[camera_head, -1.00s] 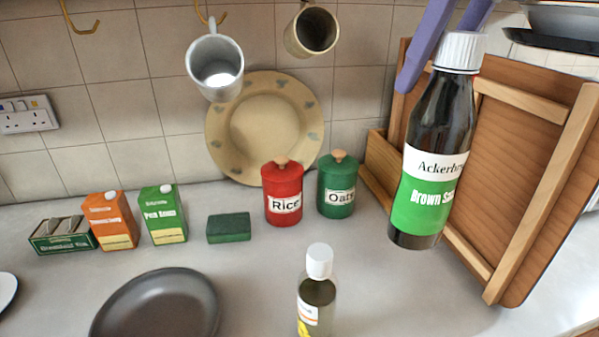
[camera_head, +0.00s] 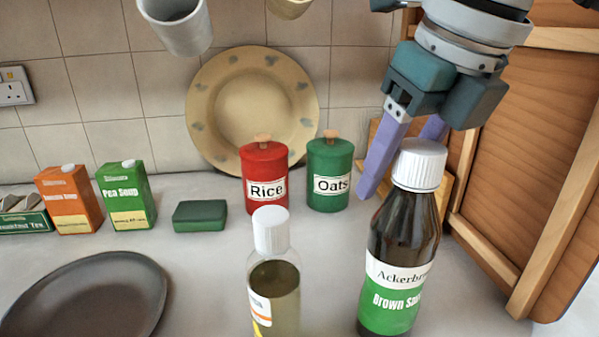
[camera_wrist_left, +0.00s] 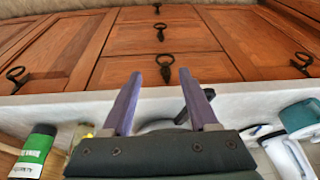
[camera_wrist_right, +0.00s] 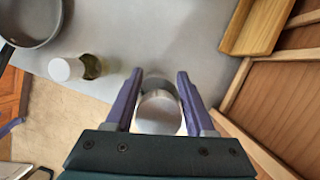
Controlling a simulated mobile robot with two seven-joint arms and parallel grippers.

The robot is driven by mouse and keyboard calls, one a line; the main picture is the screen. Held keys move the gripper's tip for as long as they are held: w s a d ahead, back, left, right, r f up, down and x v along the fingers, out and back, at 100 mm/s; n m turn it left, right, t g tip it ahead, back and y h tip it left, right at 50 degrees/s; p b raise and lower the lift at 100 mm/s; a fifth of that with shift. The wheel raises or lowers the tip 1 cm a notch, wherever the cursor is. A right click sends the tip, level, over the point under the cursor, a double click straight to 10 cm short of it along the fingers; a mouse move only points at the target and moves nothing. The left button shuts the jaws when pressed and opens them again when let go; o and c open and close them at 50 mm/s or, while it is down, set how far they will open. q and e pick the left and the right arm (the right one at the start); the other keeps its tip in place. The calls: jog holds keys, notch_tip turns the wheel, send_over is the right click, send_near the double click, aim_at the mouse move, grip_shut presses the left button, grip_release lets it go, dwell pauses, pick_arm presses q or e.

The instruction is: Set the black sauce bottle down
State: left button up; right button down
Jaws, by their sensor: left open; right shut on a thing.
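The black sauce bottle (camera_head: 390,270), with a white cap and a white and green label, stands upright at the right of the head view. Its base is at the frame's lower edge, so I cannot tell whether it touches the counter. My right gripper (camera_head: 398,180) is shut on it at its upper part, partly hidden behind the cap. In the right wrist view the bottle's white cap (camera_wrist_right: 160,110) shows between the fingers. My left gripper (camera_wrist_left: 160,90) is open and empty, in front of wooden drawers. A green-labelled bottle (camera_wrist_left: 33,152) shows at that view's left edge.
A clear bottle with a white cap (camera_head: 273,300) stands left of the sauce bottle. A dark pan (camera_head: 85,300) lies at lower left. Red Rice (camera_head: 265,185) and green Oats (camera_head: 329,185) canisters stand behind.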

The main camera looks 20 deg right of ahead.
jog(key=shift+f, duration=0.25)
jog(key=shift+c, duration=1.3)
grip_release()
jog(key=p+v, duration=0.7)
jog(key=v, duration=0.4)
jog(key=shift+w+p, duration=0.15)
jog(key=shift+p, duration=0.2)
jog(key=shift+s+r, duration=0.25)
jog(key=shift+r, duration=0.35)
